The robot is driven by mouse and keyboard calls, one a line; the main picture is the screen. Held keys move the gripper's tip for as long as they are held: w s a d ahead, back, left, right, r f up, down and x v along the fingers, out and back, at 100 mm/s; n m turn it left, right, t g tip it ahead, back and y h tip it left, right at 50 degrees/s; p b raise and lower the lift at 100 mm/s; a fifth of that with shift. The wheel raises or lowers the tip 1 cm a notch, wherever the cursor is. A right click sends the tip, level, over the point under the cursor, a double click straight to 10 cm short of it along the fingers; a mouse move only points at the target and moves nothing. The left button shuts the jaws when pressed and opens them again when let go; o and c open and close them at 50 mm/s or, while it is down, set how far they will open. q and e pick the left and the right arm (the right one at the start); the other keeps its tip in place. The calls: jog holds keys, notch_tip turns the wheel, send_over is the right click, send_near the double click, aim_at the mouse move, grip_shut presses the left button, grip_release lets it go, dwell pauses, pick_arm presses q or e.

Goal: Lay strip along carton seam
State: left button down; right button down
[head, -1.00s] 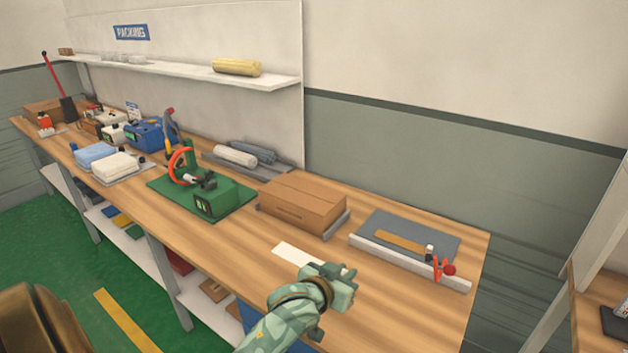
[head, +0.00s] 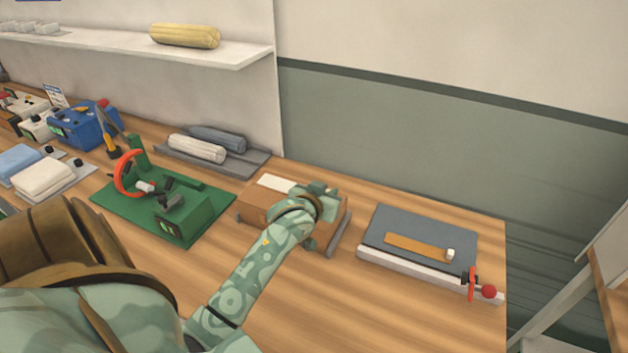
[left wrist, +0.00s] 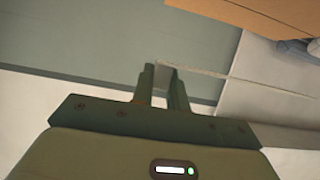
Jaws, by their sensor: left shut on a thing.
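The brown carton (head: 262,206) stands on the bench in the head view, its top partly covered by my left gripper. My left gripper (head: 322,190) is over the carton's right part, shut on a flat white strip (head: 277,183). The strip's free end reaches left over the far part of the carton top in the picture. In the left wrist view, the gripper's fingers (left wrist: 165,80) are close together, and the strip (left wrist: 200,72) is a thin pale line running right from them. Whether it touches the carton, and the seam itself, I cannot tell. My right gripper is out of view.
A grey board (head: 430,232) with a white rail and red knob lies right of the carton. A green fixture (head: 185,218) with an orange ring stands left. Rolls (head: 197,148) lie on a grey tray behind. A shelf (head: 150,48) hangs above. The front bench is clear.

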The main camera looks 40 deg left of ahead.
pick_arm(q)
jog(key=w+a+f+b, duration=0.1)
jog(key=a+f, duration=0.1)
jog(key=w+a+f+b, duration=0.1)
jog(key=w+a+f, duration=0.1)
jog(key=w+a+f+b, duration=0.1)
jog(key=a+f, duration=0.1)
jog(key=shift+w+a+f, duration=0.1)
jog(key=shift+w+f, duration=0.25)
jog(key=shift+w, duration=0.05)
jog(key=shift+w+a+f+b, duration=0.3)
jog(key=shift+w+a+f, duration=0.15)
jog(key=shift+f, duration=0.25)
notch_tip(320, 180, down, 3)
jog(key=shift+f+b, duration=0.1)
jog(key=shift+b, duration=0.55)
jog(key=shift+r, duration=0.2)
jog(key=shift+s+f, duration=0.1)
jog(key=c, duration=1.4)
grip_release()
